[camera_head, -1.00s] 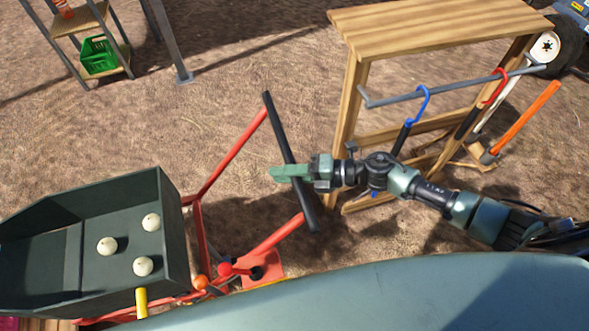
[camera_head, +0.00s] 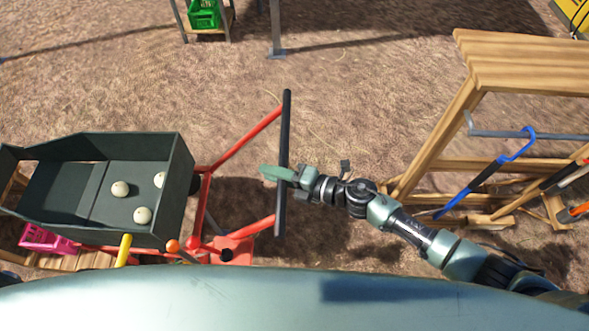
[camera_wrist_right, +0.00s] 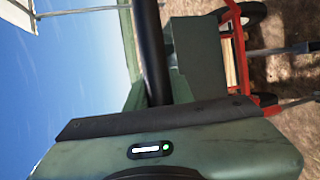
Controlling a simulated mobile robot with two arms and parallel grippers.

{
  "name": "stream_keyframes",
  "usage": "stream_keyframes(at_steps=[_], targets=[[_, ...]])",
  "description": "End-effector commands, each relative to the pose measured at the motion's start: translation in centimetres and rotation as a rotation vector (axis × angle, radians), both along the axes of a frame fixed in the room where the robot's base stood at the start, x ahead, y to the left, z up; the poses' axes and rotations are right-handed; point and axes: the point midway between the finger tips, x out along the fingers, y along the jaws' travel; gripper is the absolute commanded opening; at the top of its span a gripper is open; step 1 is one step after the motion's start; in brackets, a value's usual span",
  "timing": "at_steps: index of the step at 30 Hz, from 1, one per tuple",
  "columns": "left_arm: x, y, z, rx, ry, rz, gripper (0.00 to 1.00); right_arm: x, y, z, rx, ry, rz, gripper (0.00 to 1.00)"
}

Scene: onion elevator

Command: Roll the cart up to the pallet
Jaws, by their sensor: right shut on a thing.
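The cart has a red tube frame (camera_head: 245,138) and a black crossbar handle (camera_head: 285,120). A dark green bin (camera_head: 180,190) with three pale onions (camera_head: 142,215) shows at the cart's left end. My right gripper (camera_head: 276,173) is shut around the middle of the handle. In the right wrist view the black handle (camera_wrist_right: 152,50) runs up from the gripper, and part of the red frame (camera_wrist_right: 238,55) shows. Wooden pallet slats (camera_head: 72,262) show at lower left, partly hidden behind the cart and my body. My left gripper is not in view.
A magenta crate (camera_head: 42,238) stands on the pallet side, lower left. A wooden rack (camera_head: 450,120) with hanging tools, one blue (camera_head: 515,150), stands at right, close to my right arm. A shelf with a green crate (camera_head: 204,14) stands far back. The dirt ground between is open.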

Motion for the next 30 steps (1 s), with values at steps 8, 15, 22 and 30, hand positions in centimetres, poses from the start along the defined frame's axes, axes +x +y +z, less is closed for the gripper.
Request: stream_keyframes(at_steps=[8, 15, 22, 30], targets=[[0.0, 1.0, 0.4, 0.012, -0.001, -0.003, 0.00, -0.3, 2.3, -0.1, 0.001, 0.003, 0.005, 0.00], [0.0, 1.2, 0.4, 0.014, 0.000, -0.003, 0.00, -0.3, 2.5, -0.1, 0.001, 0.003, 0.005, 0.00], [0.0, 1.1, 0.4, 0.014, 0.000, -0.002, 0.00, -0.3, 2.6, -0.1, 0.002, 0.003, 0.005, 0.39], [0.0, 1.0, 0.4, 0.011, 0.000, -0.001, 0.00, -0.1, 2.4, -0.1, 0.001, 0.002, 0.001, 0.45]])
